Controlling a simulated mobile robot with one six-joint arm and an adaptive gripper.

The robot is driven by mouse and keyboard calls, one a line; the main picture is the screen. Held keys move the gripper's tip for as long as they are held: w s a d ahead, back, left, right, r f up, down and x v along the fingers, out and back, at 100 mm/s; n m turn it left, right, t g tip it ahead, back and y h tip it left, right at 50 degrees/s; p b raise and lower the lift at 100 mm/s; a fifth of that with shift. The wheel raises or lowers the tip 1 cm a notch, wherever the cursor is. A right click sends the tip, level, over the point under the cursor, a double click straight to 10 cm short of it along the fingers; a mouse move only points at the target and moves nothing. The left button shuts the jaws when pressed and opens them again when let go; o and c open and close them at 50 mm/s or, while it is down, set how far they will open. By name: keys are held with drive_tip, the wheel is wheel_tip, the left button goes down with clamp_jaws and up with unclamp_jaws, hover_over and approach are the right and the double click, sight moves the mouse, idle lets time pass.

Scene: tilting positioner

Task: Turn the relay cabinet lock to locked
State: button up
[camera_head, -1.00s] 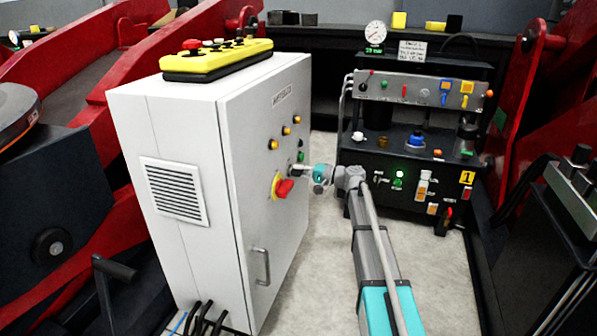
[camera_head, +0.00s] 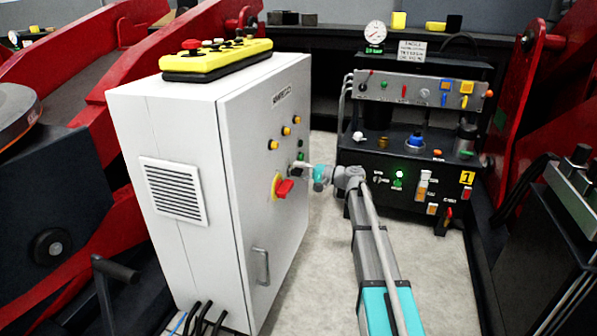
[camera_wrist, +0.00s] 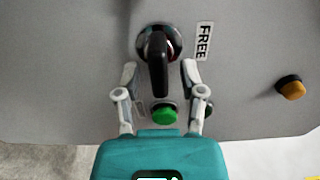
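The white relay cabinet (camera_head: 232,120) stands left of centre in the head view. Its lock (camera_wrist: 158,42) shows in the wrist view as a round dark base with a black lever handle (camera_wrist: 158,68). The handle points down in that picture, between my fingers. A label reading FREE is right of the lock base, its text running sideways. A second label is mostly hidden behind my left finger. My gripper (camera_wrist: 160,76) is open, with a finger on each side of the handle and visible gaps. In the head view, my gripper (camera_head: 301,170) is at the door and covers the lock.
A green button (camera_wrist: 165,113) sits between my fingers in the wrist view, and an orange button (camera_wrist: 291,87) is to the right. A red-and-yellow switch (camera_head: 284,187) is close below my gripper. A black control stand (camera_head: 410,165) stands behind my arm.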

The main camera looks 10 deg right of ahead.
drive_tip(key=shift+s, duration=0.1)
drive_tip(key=v, duration=1.2)
drive_tip(key=shift+a, duration=0.1)
idle(0.4)
drive_tip(key=s+a+f+n+g+h+p, duration=0.25)
drive_tip(key=s+a+f+h, duration=0.2)
drive_tip(key=s, duration=0.25)
drive_tip(key=s+a+f+n+g+h+p, duration=0.1)
drive_tip(key=s+a+f+g+h+p, duration=0.2)
drive_tip(key=s+a, duration=0.35)
drive_tip(key=s+d+n+g+h+p, duration=0.1)
drive_tip(key=s+d+h+p, duration=0.2)
drive_tip(key=s, duration=0.5)
drive_tip(key=s+d+n+g+h+p, duration=0.1)
drive_tip(key=s+h+p, duration=0.2)
drive_tip(key=s+h, duration=0.45)
wheel_tip(320, 180, up, 37)
drive_tip(key=s+y+p, duration=0.1)
drive_tip(key=p, duration=3.5)
drive_tip(key=shift+s+y+p, duration=0.2)
drive_tip(key=shift+y+p, duration=0.1)
drive_tip(key=shift+y, duration=0.1)
drive_tip(key=shift+d, duration=0.1)
